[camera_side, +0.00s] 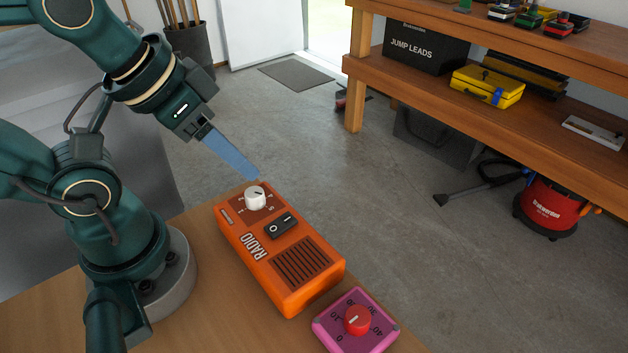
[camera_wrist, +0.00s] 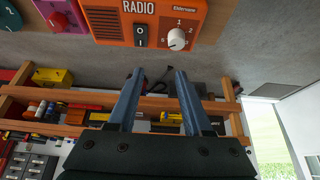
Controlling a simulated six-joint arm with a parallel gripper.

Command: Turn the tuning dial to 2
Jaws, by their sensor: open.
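The orange radio (camera_side: 282,262) lies on the wooden table, with its white tuning dial (camera_side: 255,196) at the end near my arm. The dial also shows in the wrist view (camera_wrist: 177,39), with a scale of numbers around it, 1 and 2 among them. Its pointer mark is too small to read surely. My gripper (camera_side: 254,178) is just beyond the dial in the side view, with blue fingers. In the wrist view the fingers (camera_wrist: 157,72) stand apart with nothing between them, below the dial in the picture. I see no contact with the dial.
A black rocker switch (camera_side: 282,225) sits beside the dial on the radio. A pink timer box (camera_side: 355,325) with a red knob stands close to the radio's far end. A wooden shelf unit (camera_side: 440,75) and a red vacuum (camera_side: 555,205) are away across the floor.

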